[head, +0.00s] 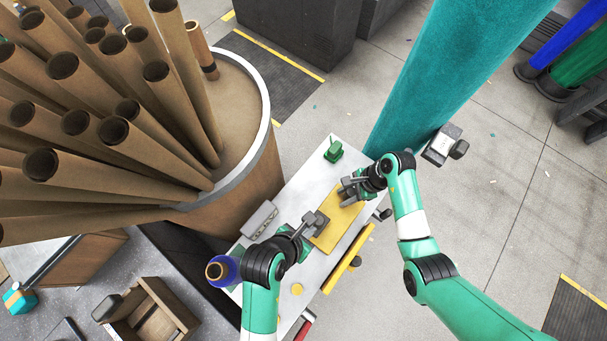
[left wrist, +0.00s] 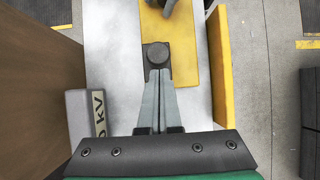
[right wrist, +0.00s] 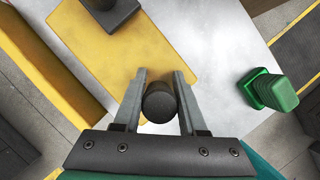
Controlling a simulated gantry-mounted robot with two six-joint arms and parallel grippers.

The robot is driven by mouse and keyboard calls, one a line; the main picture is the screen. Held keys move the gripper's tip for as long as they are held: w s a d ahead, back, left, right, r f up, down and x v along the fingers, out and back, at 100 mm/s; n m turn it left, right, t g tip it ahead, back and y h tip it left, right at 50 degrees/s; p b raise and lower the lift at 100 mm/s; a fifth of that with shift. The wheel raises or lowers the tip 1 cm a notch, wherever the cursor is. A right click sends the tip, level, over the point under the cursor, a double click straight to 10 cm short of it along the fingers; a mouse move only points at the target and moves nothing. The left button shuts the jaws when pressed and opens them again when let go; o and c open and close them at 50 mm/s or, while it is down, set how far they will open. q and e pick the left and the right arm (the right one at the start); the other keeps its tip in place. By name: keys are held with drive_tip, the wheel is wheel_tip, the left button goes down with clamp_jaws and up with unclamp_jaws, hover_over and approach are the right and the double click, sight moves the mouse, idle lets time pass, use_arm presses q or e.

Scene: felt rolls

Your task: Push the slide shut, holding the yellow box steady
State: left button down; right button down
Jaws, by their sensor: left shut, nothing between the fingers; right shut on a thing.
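The yellow box (head: 338,226) lies flat on the white table. It shows in the left wrist view (left wrist: 179,50) and right wrist view (right wrist: 150,50). A dark round knob on a square base (left wrist: 157,58) stands on the end of the box nearer my left gripper; I take it for the slide's handle. My left gripper (head: 309,224) is shut and empty, its fingertips right at this knob; contact is unclear. My right gripper (head: 351,190) is shut on a dark round post (right wrist: 158,103) at the box's other end. The slide's opening is not visible.
A green object (head: 333,151) stands beyond the right gripper. A grey box (head: 260,220) and a blue spool-like object (head: 222,270) are left of the left arm. A yellow bar (head: 349,259) runs along the table's right side. A large teal roll (head: 450,60) rises behind.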

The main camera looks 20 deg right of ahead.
use_arm(q)
drive_tip(key=r, duration=0.2)
drive_tip(key=a+r, duration=0.1)
drive_tip(key=shift+s+r, duration=0.25)
drive_tip(key=shift+r, duration=0.05)
idle(0.8)
use_arm(e)
drive_tip(key=shift+c, duration=1.9)
unclamp_jaws()
drive_tip(key=o, duration=0.4)
use_arm(q)
drive_tip(key=shift+r, duration=0.1)
use_arm(e)
drive_tip(key=shift+r, duration=0.1)
use_arm(q)
drive_tip(key=shift+r+p, duration=1.75)
drive_tip(key=shift+p, duration=0.1)
use_arm(e)
drive_tip(key=shift+r, duration=1.4)
